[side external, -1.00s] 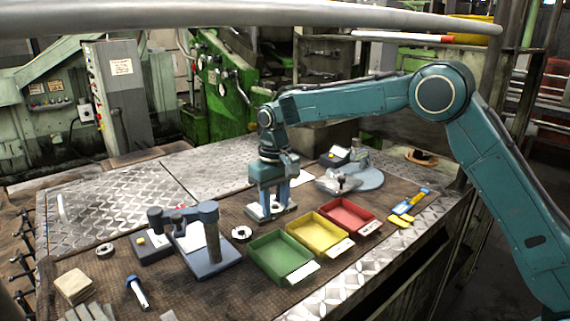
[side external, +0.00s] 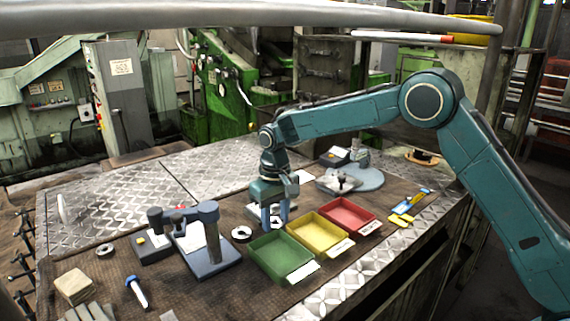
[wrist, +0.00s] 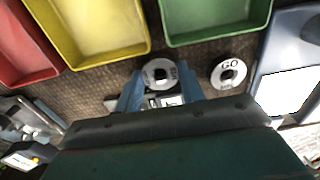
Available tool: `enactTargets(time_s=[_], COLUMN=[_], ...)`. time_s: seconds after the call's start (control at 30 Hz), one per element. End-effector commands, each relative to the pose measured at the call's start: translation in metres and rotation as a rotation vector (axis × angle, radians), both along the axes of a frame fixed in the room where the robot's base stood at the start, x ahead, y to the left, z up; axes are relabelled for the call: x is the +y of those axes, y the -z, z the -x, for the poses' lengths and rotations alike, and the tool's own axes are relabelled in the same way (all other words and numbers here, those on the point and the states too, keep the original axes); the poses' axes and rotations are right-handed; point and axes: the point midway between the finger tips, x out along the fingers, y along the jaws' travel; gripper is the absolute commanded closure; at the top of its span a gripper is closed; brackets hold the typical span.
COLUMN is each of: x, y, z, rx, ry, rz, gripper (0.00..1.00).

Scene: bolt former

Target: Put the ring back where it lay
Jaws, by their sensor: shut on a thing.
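My gripper (side external: 275,222) is low over the mat, just behind the green tray. In the wrist view its blue fingers (wrist: 160,88) are shut on a steel ring (wrist: 160,73) with dark lettering and a central hole. Whether the ring touches the mat cannot be told. A similar ring marked GO (wrist: 229,73) lies flat on the mat beside it, apart from the fingers; it also shows in the side view (side external: 241,233). A grey block with a white label (wrist: 168,100) sits close behind the held ring, partly hidden by my gripper.
Green (side external: 283,258), yellow (side external: 318,234) and red (side external: 348,215) trays stand in a row close to my gripper. A grey stand with a post (side external: 211,255) is to the left. A round-based gauge stand (side external: 368,180) is behind right. Another ring (side external: 104,250) lies far left.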

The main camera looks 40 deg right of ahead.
Motion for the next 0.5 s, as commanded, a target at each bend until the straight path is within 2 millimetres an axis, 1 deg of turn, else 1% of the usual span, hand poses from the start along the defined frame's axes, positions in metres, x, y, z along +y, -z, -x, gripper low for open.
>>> enactTargets(time_s=[0.07, 0.1, 0.17, 0.2, 0.5], x=[0.0000, 0.0000, 0.0000, 0.0000, 0.0000], y=[0.0018, 0.0026, 0.0023, 0.0023, 0.0020], z=[0.0000, 0.0002, 0.0001, 0.0002, 0.0002], rx=[0.000, 0.001, 0.001, 0.001, 0.001], ry=[0.000, 0.000, 0.000, 0.000, 0.000], rz=[0.000, 0.000, 0.000, 0.000, 0.000], gripper=[0.92, 0.59, 0.48, 0.40, 0.40])
